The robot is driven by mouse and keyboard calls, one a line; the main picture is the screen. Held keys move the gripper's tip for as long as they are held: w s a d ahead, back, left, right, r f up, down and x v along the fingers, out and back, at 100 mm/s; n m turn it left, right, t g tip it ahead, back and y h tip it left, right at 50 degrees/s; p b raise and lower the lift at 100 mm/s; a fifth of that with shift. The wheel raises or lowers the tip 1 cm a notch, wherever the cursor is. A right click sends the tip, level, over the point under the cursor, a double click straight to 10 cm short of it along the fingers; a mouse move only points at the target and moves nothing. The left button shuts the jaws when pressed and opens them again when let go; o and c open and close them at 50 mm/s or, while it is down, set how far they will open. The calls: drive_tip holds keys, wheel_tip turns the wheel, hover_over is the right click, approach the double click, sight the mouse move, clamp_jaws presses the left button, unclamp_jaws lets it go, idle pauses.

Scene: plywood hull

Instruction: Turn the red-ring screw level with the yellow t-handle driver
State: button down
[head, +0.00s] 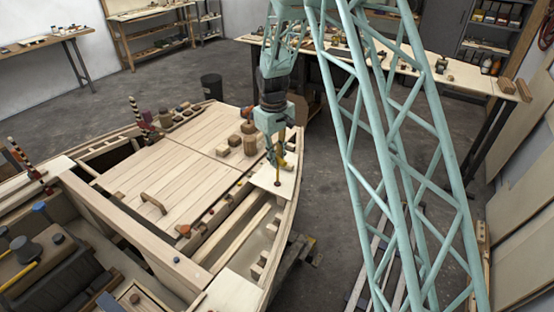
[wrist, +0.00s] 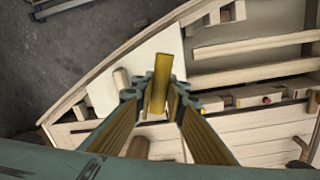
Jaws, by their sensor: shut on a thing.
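My gripper (head: 275,156) is over the right edge of the plywood hull and is shut on the yellow t-handle driver (head: 282,162). In the wrist view the driver's yellow handle (wrist: 161,72) stands between my gripper's fingertips (wrist: 158,98). The driver's thin shaft points down to a pale panel (head: 287,186) at the hull's edge. Its tip seems to meet a small reddish spot on the panel, too small to tell if it is the red-ring screw. In the wrist view the handle and fingers hide the spot below, so the screw's angle cannot be seen.
Wooden blocks (head: 249,145) stand on the deck left of my gripper. Striped posts (head: 137,113) and several small jars stand farther left. Open slots between ribs (head: 240,232) lie in front.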

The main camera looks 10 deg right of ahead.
drive_tip(key=shift+a+n+p, duration=0.15)
drive_tip(key=shift+n+p, duration=0.15)
drive_tip(key=shift+n, duration=2.3)
drive_tip(key=shift+s+m, duration=0.2)
drive_tip(key=shift+m, duration=0.1)
drive_tip(key=shift+s+d+r+m+b, duration=0.1)
drive_tip(key=shift+s+r+m+b, duration=0.2)
drive_tip(key=shift+s+m, duration=0.95)
drive_tip(key=shift+s+d+r+m+b, duration=0.1)
drive_tip(key=shift+s+r+m+b, duration=0.25)
drive_tip(key=shift+m, duration=1.65)
drive_tip(key=shift+s+d+r+m+b, duration=0.1)
drive_tip(key=shift+s+r+m+b, duration=0.15)
drive_tip(key=shift+s+m, duration=1)
drive_tip(key=shift+w+m, duration=0.35)
drive_tip(key=shift+m, duration=0.05)
drive_tip(key=shift+w+r+p, duration=0.1)
drive_tip(key=shift+r+p, duration=0.05)
drive_tip(key=shift+p, duration=0.15)
